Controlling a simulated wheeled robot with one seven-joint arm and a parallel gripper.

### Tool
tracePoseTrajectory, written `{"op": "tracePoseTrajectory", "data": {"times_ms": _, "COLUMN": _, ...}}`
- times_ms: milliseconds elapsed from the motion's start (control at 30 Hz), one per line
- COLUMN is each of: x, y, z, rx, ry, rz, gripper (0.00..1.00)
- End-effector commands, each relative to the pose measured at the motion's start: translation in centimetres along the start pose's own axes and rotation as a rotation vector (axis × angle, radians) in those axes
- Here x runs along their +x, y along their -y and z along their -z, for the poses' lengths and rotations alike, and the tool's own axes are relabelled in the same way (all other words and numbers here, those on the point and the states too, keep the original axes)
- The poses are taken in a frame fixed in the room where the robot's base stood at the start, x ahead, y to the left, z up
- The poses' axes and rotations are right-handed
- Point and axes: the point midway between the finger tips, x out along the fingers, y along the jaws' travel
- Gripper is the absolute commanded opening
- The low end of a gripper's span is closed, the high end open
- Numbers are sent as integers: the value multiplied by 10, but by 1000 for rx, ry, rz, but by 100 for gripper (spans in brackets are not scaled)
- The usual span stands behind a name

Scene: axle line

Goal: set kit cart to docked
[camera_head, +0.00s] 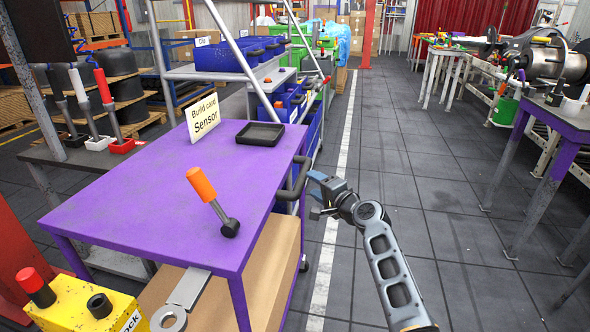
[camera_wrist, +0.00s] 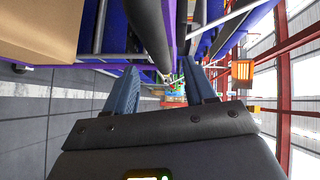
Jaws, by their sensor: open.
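The kit cart, by its look, is the purple-topped cart (camera_head: 150,190) at left centre in the head view. A black handle (camera_head: 298,180) stands out from its right edge. An orange-gripped lever (camera_head: 203,186) tilts up from its top. My gripper (camera_head: 317,184) is just right of the handle, open. In the wrist view my gripper (camera_wrist: 162,92) shows two blue fingers apart, with a dark bar (camera_wrist: 150,30) ahead that looks like the handle. I cannot tell if they touch. A yellow block (camera_head: 85,305) with lettering ending in "ock" sits by the cart's near left corner.
A "Build card Sensor" sign (camera_head: 203,117) and a black tray (camera_head: 259,134) are on the cart top. A rack of blue bins (camera_head: 225,57) stands behind. The floor (camera_head: 400,160) to the right is clear, up to another purple table (camera_head: 560,118).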

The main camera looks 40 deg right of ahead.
Motion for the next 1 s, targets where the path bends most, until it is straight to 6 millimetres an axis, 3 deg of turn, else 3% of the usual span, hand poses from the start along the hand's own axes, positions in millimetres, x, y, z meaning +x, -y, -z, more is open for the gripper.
{"op": "tracePoseTrajectory", "data": {"times_ms": 500, "x": 67, "y": -1, "z": 0, "rx": -2, "ry": -1, "rz": 0, "gripper": 55}}
{"op": "tracePoseTrajectory", "data": {"times_ms": 900, "x": 74, "y": -1, "z": 0, "rx": -4, "ry": -2, "rz": -1, "gripper": 55}}
{"op": "tracePoseTrajectory", "data": {"times_ms": 1000, "x": 74, "y": -1, "z": 0, "rx": -4, "ry": -1, "rz": -1, "gripper": 46}}
